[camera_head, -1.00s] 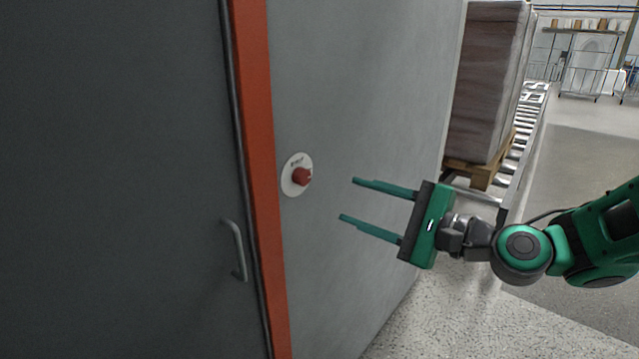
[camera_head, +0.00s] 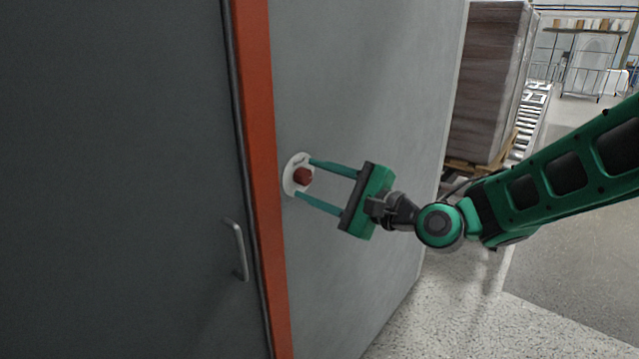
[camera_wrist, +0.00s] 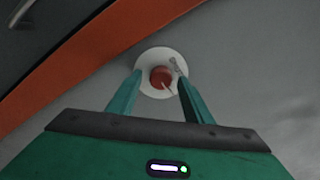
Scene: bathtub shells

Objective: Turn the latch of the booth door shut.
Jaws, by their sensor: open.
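The latch is a red knob (camera_head: 303,176) on a round white plate (camera_head: 290,187), fixed to the grey wall just right of the orange door frame. My gripper (camera_head: 304,177) is open, with one green finger above the knob and one below it in the head view. In the wrist view the red knob (camera_wrist: 160,76) shows between the two fingers, with a light mark on its face, and the white plate (camera_wrist: 150,56) is behind it. I cannot tell whether the fingers touch the knob. The dark grey booth door (camera_head: 120,180) stands flush in its frame, as far as I can see.
A door handle (camera_head: 238,250) sticks out left of the orange frame (camera_head: 262,150). A wrapped pallet load (camera_head: 488,80) and a roller conveyor (camera_head: 530,115) stand at the back right. The speckled floor (camera_head: 470,325) at the lower right is clear.

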